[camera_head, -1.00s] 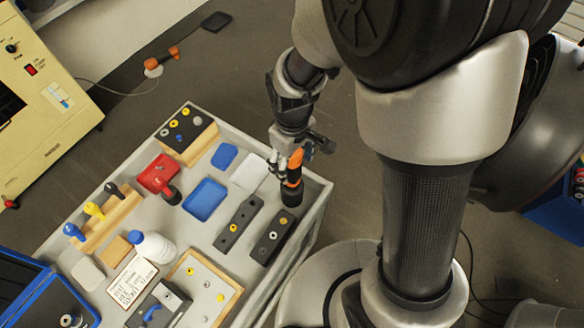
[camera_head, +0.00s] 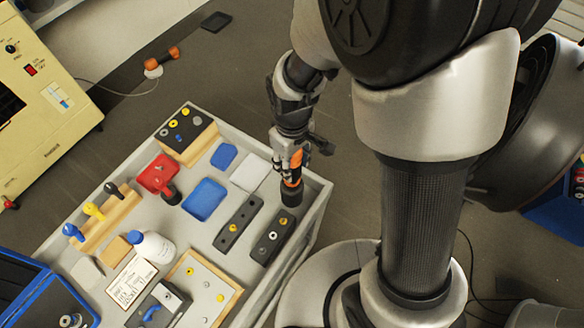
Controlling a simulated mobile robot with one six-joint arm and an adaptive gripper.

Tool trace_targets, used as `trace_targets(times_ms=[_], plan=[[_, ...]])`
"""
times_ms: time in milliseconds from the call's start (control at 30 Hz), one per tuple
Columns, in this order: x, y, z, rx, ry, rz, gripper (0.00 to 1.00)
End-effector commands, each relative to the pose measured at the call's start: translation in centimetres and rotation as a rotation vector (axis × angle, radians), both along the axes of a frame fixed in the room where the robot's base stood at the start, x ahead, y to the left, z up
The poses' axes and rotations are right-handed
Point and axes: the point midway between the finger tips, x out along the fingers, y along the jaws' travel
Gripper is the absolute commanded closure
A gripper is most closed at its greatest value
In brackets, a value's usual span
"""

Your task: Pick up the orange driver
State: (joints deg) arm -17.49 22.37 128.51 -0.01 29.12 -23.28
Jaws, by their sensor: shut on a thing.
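The orange driver (camera_head: 294,183) has an orange body and a dark round lower end. It stands about upright at the right side of the grey worktop (camera_head: 229,262), near the table's right rim. My gripper (camera_head: 293,165) comes from above and is shut on the driver's upper part, hiding some of it. I cannot tell whether the driver's dark end touches the worktop.
Two dark blocks with small knobs, the nearer one (camera_head: 272,240), lie left of and below the driver. A white bottle (camera_head: 155,247) stands lower left.

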Motion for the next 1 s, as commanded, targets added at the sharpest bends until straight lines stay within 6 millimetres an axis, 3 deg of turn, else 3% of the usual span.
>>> trace_targets(times_ms=[267, 633, 867, 1000], plan=[[0.0, 0.0, 0.0, 0.000, 0.000, 0.000, 1.00], [0.1, 0.0, 0.5, 0.001, -0.002, 0.000, 1.00], [0.2, 0.1, 3.3, 0.002, -0.005, 0.000, 1.00], [0.2, 0.0, 6.1, 0.002, -0.007, 0.000, 1.00]])
